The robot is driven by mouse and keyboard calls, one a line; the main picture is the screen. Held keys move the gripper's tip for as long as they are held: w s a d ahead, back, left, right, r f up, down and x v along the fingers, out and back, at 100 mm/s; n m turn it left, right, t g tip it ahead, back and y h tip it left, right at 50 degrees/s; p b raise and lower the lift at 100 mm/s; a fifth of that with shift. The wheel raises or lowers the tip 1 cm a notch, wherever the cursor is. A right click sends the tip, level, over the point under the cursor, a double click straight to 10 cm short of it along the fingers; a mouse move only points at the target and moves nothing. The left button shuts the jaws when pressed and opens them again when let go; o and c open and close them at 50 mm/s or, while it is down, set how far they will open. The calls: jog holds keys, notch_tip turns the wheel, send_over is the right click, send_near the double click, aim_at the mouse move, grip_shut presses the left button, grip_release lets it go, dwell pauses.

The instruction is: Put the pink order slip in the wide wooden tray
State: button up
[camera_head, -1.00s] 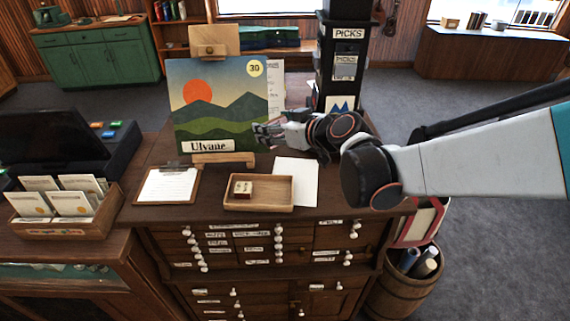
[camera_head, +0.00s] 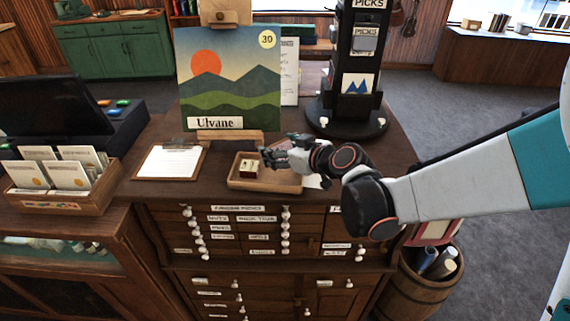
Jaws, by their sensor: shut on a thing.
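The wide wooden tray (camera_head: 264,187) is a shallow, light-brown tray on top of the dark cabinet. A small block with a pale, marked face (camera_head: 249,168) sits in its left part. My gripper (camera_head: 271,157) is low over the tray's back middle, just right of the block. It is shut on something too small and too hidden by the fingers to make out. I cannot pick out a pink order slip in this view. My wrist and arm cover the tray's right end.
A clipboard (camera_head: 168,162) lies left of the tray. A landscape picture (camera_head: 228,90) on a stand rises behind it. A black picks stand (camera_head: 357,60) is behind right. A white sheet (camera_head: 313,181) is mostly hidden under my wrist. A card box (camera_head: 62,199) is far left.

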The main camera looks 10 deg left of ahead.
aim_at(281, 174)
jog(key=shift+f+b, duration=1.5)
jog(key=shift+f, duration=0.8)
jog(key=shift+f, duration=0.15)
jog(key=o, duration=0.7)
jog(key=shift+o, duration=0.4)
jog(key=shift+d+r, duration=0.1)
jog(key=shift+r, duration=0.15)
jog(key=p+v, duration=0.2)
jog(key=v, duration=0.9)
jog(key=shift+s+d+r, duration=0.1)
jog(key=shift+s+d, duration=0.15)
jog(key=shift+d, duration=0.05)
